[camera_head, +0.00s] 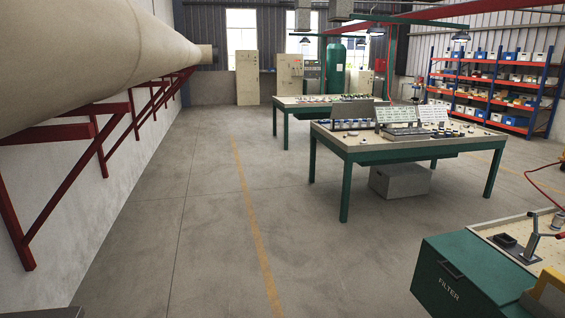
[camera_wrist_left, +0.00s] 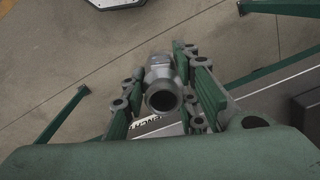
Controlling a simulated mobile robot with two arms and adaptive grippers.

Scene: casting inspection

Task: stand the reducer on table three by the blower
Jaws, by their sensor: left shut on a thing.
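In the left wrist view, my left gripper (camera_wrist_left: 166,82) is shut on a grey metal pipe fitting, the reducer (camera_wrist_left: 163,94). Its round open end faces the camera, and the fingers sit on either side of it. Neither gripper shows in the head view, and my right gripper is in no view. In the head view, a green-legged table (camera_head: 375,152) stands right of centre with boards and small parts on it. A second such table (camera_head: 290,102) stands behind it. I cannot tell which table is table three, and I cannot make out a blower.
A green box marked FILTER (camera_head: 470,275) stands at the lower right, beside a bench top (camera_head: 500,235) with a lever tool. A large pipe (camera_head: 90,45) on red brackets runs along the left wall. Shelves (camera_head: 490,90) stand at right. The middle floor is clear.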

